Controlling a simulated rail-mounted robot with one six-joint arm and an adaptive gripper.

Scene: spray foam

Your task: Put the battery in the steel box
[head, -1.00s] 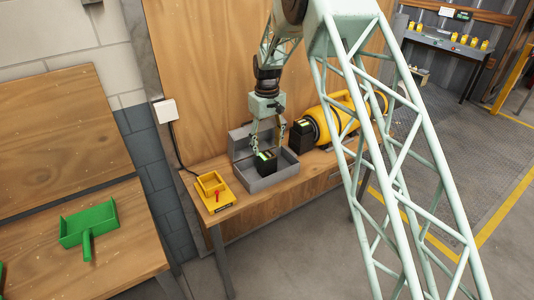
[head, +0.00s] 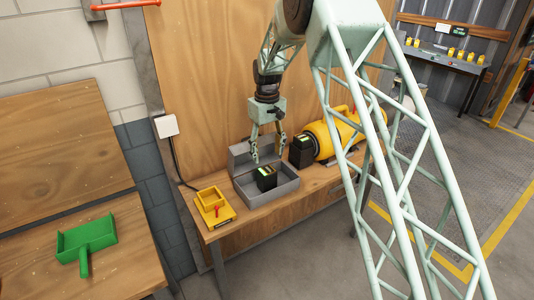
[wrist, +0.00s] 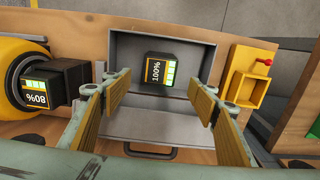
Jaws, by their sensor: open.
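The battery (head: 266,178), a black block with an orange-edged label, sits inside the open steel box (head: 284,188). My gripper (head: 268,160) is above the box in the head view, apart from the battery. In the wrist view its two fingers (wrist: 158,95) are spread wide with nothing between them.
A yellow cylindrical machine (head: 325,138) with a black battery (wrist: 58,82) reading 80% stands beside the box. A yellow charger with a red lever (wrist: 248,80) is on the other side. A green tray (head: 86,240) lies on the left table.

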